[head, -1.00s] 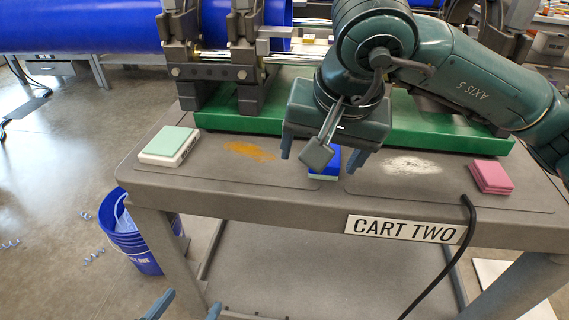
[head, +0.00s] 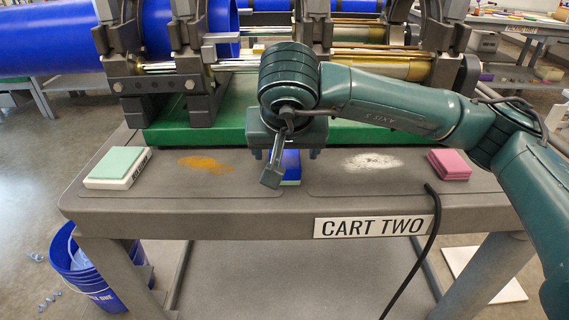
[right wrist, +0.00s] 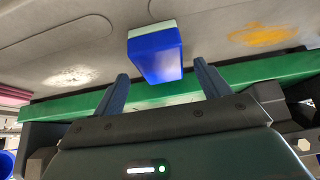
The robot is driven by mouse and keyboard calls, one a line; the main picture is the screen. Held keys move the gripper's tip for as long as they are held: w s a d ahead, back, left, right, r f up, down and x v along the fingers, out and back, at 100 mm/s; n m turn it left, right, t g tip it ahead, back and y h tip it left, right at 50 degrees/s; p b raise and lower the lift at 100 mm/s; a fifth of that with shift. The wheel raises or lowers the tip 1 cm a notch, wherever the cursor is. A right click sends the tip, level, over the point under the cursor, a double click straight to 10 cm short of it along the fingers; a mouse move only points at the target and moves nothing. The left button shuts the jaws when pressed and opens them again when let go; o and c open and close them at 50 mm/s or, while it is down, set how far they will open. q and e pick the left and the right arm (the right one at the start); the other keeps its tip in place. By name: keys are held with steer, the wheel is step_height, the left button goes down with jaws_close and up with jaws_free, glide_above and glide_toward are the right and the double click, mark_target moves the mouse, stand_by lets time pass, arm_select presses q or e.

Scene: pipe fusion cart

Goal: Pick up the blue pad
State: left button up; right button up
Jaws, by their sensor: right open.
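The blue pad (head: 291,167) lies on the grey cart top near its middle, partly hidden behind my right gripper in the head view. My right gripper (head: 285,155) is open and empty, pointing down over the pad. In the right wrist view the blue pad (right wrist: 155,55) has a pale green layer along one edge. It shows between and beyond the two spread fingers (right wrist: 160,72), with no visible contact. My left gripper is not in view.
A green-and-white pad (head: 117,167) lies at the left of the cart top and pink pads (head: 449,165) at the right. Orange (head: 207,163) and white (head: 373,162) powder patches flank the blue pad. The green machine base (head: 200,132) stands close behind. A black cable (head: 432,220) hangs over the front edge.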

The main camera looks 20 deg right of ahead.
steer(key=shift+x, duration=1.45)
steer(key=shift+a, duration=0.1)
steer(key=shift+c, duration=0.3)
steer(key=c, duration=1)
